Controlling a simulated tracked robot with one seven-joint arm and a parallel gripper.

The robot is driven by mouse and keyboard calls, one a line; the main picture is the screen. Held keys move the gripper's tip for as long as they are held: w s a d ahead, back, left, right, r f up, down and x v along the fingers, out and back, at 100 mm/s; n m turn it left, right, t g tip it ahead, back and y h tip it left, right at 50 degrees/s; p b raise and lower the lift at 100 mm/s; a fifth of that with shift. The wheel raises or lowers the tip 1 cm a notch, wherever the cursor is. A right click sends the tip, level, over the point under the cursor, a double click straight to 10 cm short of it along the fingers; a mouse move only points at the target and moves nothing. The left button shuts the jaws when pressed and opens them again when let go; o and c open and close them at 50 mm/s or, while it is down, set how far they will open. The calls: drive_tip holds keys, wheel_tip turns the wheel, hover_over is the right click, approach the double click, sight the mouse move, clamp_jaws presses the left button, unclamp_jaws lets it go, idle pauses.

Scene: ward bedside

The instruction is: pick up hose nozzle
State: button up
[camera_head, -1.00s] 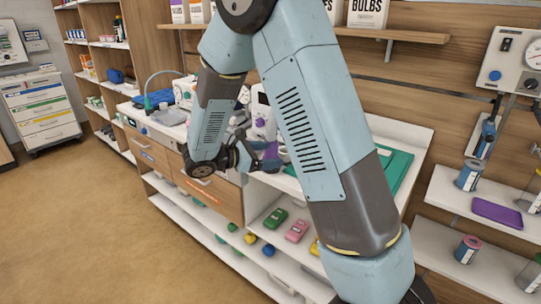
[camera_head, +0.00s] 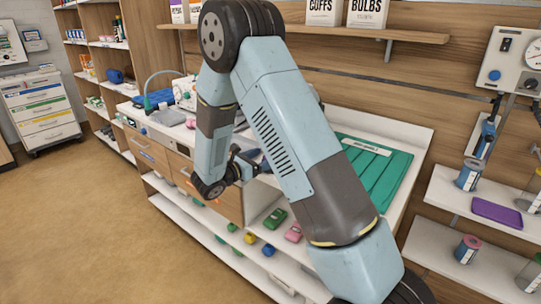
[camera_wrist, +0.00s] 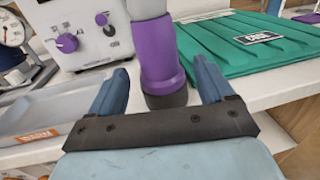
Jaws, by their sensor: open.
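What looks like the hose nozzle is a purple cylinder (camera_wrist: 162,52) with a dark lower end and a pale grey upper part cut off by the top of the wrist view. It appears upright over the white counter, between the fingers in the picture. My gripper (camera_wrist: 163,72) is open with its two blue fingers spread to either side, and no grip on it shows. I cannot tell whether the nozzle is fully between the fingers or just beyond them. In the head view my gripper (camera_head: 253,162) is partly hidden by my arm, and the nozzle cannot be made out.
A green ribbed folder or pad (camera_wrist: 245,40) lies on the counter at the right. A white device with purple knobs (camera_wrist: 88,30) stands at the left. A clear tray (camera_wrist: 50,105) is at front left. The counter's front edge (camera_wrist: 285,92) is close.

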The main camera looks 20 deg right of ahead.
drive_tip(key=shift+x, duration=3.2)
drive_tip(key=shift+a, duration=0.1)
drive_tip(key=c, duration=1)
drive_tip(key=shift+r, duration=0.6)
drive_tip(key=r, duration=0.2)
drive_tip(key=shift+s+a+r, duration=0.2)
drive_tip(key=shift+r, duration=0.05)
drive_tip(key=s+a+r, duration=0.2)
drive_tip(key=s+r, duration=0.1)
drive_tip(key=s, duration=0.1)
drive_tip(key=s+a+r, duration=0.2)
drive_tip(key=s+r, duration=0.1)
drive_tip(key=s, duration=0.1)
drive_tip(key=s+a+r, duration=0.2)
drive_tip(key=s+r, duration=0.1)
drive_tip(key=s, duration=0.1)
drive_tip(key=shift+r, duration=0.1)
drive_tip(key=shift+w, duration=0.1)
